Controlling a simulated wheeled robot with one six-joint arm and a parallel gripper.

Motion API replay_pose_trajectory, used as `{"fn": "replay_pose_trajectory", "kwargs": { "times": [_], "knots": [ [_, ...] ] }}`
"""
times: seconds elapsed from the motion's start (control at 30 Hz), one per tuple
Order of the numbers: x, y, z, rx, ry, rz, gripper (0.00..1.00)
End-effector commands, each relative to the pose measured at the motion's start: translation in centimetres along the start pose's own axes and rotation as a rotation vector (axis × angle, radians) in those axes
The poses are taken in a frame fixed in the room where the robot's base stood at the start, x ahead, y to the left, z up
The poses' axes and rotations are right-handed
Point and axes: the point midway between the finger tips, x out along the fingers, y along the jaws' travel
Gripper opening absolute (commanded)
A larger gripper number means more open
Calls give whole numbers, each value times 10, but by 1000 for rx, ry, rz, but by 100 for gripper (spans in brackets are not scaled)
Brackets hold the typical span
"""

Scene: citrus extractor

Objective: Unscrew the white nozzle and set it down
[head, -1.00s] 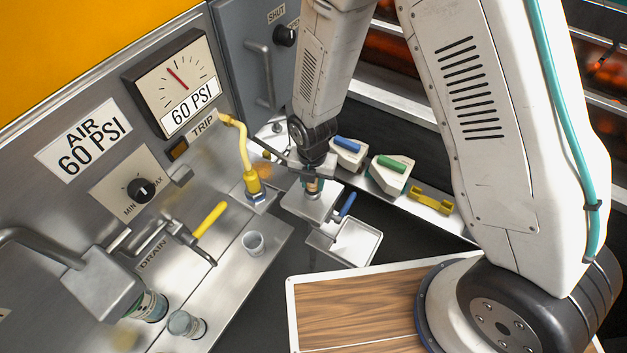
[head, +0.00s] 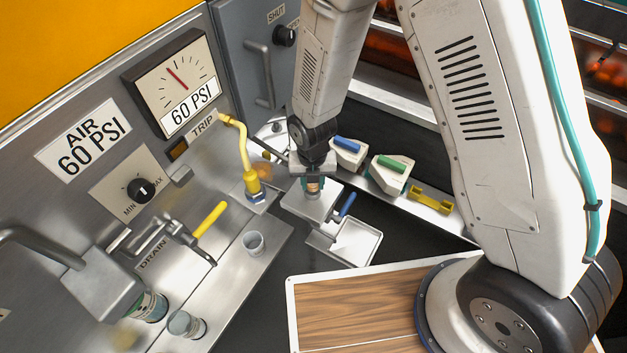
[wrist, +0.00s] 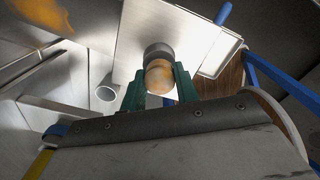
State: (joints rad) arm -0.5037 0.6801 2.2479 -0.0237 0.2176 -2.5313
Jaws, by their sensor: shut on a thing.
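My gripper (head: 313,187) points down over a square metal block (head: 302,207) in the middle of the head view. In the wrist view its two green fingers (wrist: 158,88) are shut on a small round piece, which I take to be the nozzle (wrist: 158,76). It looks tan-orange in this light rather than white. A grey collar (wrist: 157,52) shows just beyond it, against the bright plate. The nozzle is mostly hidden by the fingers in the head view. I cannot tell whether it is still seated in the collar.
A shallow metal tray (head: 361,246) with a blue handle (head: 347,204) lies right of the block. A yellow hose (head: 243,150) stands close on the left. A small cup (head: 253,243) sits on the metal ledge. Blue-, green- and yellow-topped parts line the back rail. A wooden board (head: 350,310) is in front.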

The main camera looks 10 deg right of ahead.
Motion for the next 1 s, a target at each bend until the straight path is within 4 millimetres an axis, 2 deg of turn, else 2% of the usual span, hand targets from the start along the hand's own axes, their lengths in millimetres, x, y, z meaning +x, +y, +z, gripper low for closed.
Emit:
{"fn": "replay_pose_trajectory", "kwargs": {
  "times": [1.0],
  "knots": [
    [-40, 0, 1, 3, -2, 2, 17]
  ]
}}
